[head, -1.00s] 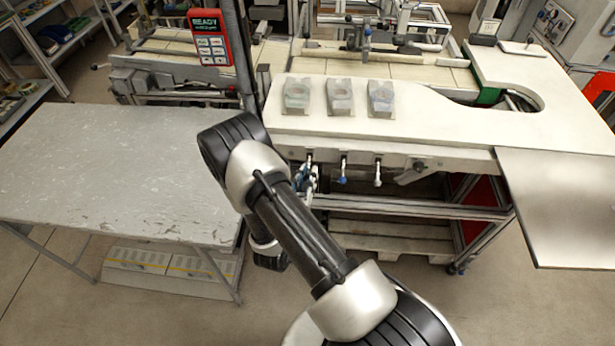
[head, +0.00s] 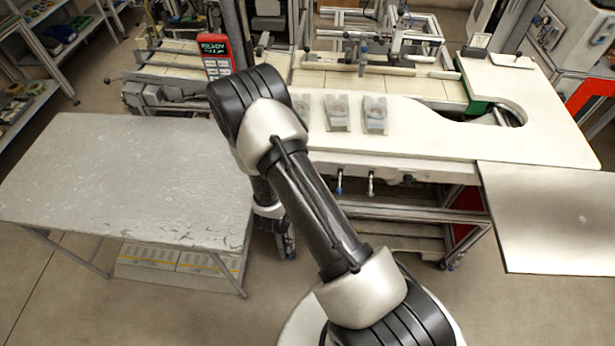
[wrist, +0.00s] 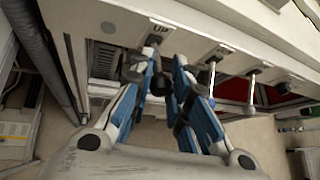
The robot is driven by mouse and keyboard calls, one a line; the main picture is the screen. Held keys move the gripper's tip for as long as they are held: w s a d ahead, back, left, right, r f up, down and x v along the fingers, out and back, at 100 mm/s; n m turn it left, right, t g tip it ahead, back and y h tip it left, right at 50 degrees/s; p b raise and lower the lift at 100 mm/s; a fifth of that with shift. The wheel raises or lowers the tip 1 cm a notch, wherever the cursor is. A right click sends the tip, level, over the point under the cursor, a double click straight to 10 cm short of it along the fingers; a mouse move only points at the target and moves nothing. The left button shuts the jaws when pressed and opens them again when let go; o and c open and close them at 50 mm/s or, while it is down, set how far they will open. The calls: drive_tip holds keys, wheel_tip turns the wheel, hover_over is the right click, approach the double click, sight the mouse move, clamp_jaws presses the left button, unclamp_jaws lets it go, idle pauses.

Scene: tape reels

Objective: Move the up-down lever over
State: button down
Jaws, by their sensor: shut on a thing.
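In the wrist view, the up-down lever (wrist: 160,84) hangs below the white panel edge under a label reading UP. Its dark end shows between the blue-and-white fingers of my gripper (wrist: 166,74). The fingers are shut on it, though the contact is partly hidden. In the head view, my arm covers this lever, and only part of my gripper (head: 288,242) shows below the arm, at the left end of the white bench (head: 440,150).
Two other levers, one blue-tipped (head: 339,183) and one pale-tipped (head: 371,184), hang to the right; the wrist view also shows a round black knob (wrist: 283,88). A grey table (head: 120,180) stands at left. A metal sheet (head: 550,220) juts out at right.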

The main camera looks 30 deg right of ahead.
drive_tip(key=shift+r+g+y+p, duration=0.3)
drive_tip(key=shift+r+g+p, duration=0.05)
drive_tip(key=shift+g+p, duration=0.1)
drive_tip(key=c, duration=1.5)
unclamp_jaws()
drive_tip(key=shift+o, duration=0.2)
drive_tip(key=v, duration=1.2)
drive_tip(key=shift+w+d, duration=0.1)
